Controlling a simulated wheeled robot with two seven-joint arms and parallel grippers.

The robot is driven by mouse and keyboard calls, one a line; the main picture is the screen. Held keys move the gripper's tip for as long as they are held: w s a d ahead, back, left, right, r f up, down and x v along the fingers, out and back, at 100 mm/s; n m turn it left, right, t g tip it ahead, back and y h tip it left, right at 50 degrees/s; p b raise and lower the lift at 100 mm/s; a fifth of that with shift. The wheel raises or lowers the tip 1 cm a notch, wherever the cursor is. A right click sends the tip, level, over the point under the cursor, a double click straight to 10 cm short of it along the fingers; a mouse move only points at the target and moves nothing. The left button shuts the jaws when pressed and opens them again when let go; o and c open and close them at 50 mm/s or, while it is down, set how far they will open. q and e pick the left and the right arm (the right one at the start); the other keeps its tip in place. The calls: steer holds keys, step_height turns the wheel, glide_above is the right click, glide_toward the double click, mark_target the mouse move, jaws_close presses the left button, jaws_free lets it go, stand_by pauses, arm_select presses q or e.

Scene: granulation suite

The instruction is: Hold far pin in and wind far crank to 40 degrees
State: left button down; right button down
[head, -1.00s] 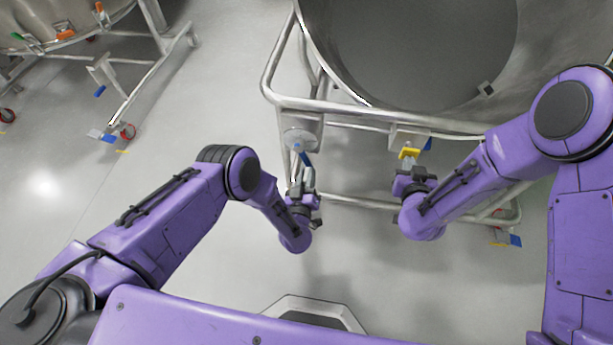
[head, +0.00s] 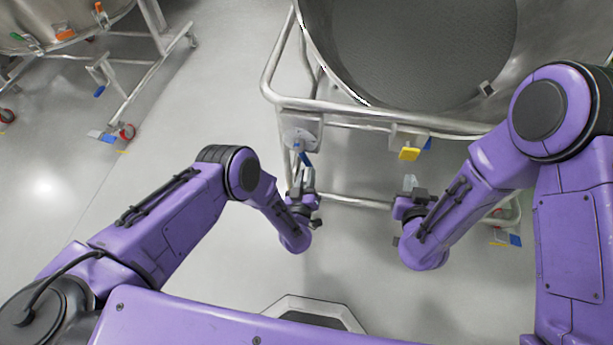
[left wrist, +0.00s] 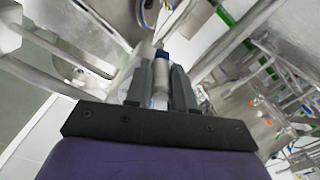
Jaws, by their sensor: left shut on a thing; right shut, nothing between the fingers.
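A crank with a round grey plate (head: 299,135) and a blue arm (head: 306,159) is mounted on the left part of the steel frame. My left gripper (head: 303,180) is shut on the crank's grey handle, which shows between the fingers with a blue collar in the left wrist view (left wrist: 162,72). A yellow pin knob (head: 410,154) sticks out of a bracket further right on the same frame. My right gripper (head: 411,182) is shut and empty below the knob, with a visible gap to it. The crank's angle cannot be read.
A large steel vessel (head: 410,50) stands in the tubular frame (head: 275,75) above both grippers. A lower frame rail (head: 355,201) runs between the grippers. Another wheeled frame (head: 150,75) with an orange knob (head: 65,34) stands at upper left. Floor between is clear.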

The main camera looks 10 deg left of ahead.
arm_select(q)
steer(key=c, duration=0.8)
jaws_free()
steer(key=shift+d, duration=0.2)
steer(key=shift+o, duration=0.2)
steer(key=shift+a, duration=0.1)
steer(key=s, duration=1)
